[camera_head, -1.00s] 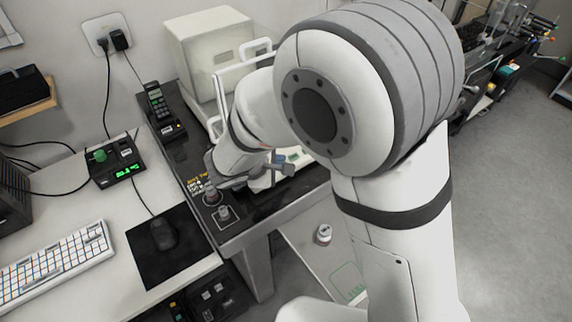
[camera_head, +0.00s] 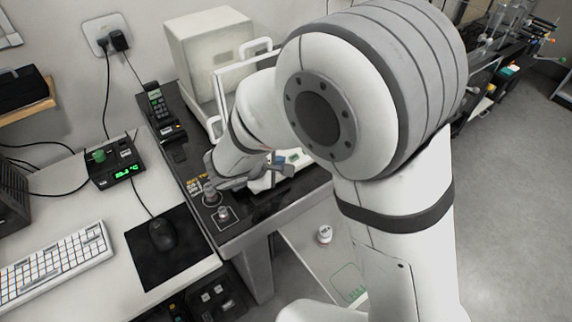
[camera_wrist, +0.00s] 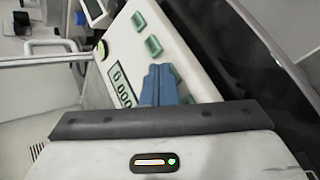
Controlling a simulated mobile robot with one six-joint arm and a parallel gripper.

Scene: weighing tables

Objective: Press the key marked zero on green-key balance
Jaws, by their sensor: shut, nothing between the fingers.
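The green-key balance (camera_wrist: 185,45) shows in the wrist view, a pale panel with green keys (camera_wrist: 153,46) and a display (camera_wrist: 122,86) reading zeros. My gripper (camera_wrist: 160,72) is shut and empty, its blue fingertips over the panel beside the display. They cover part of a green key, and I cannot tell whether they touch it. Key markings are not readable. In the head view my arm hides most of the balance, and only a small pale part with a green key (camera_head: 294,157) shows beside my gripper.
A white boxy instrument (camera_head: 208,55) and a handset (camera_head: 158,105) stand at the back of the dark table. Small weights (camera_head: 223,213) stand at its front corner. A keyboard (camera_head: 55,262) and mouse (camera_head: 162,233) lie on the left desk. Open floor is at right.

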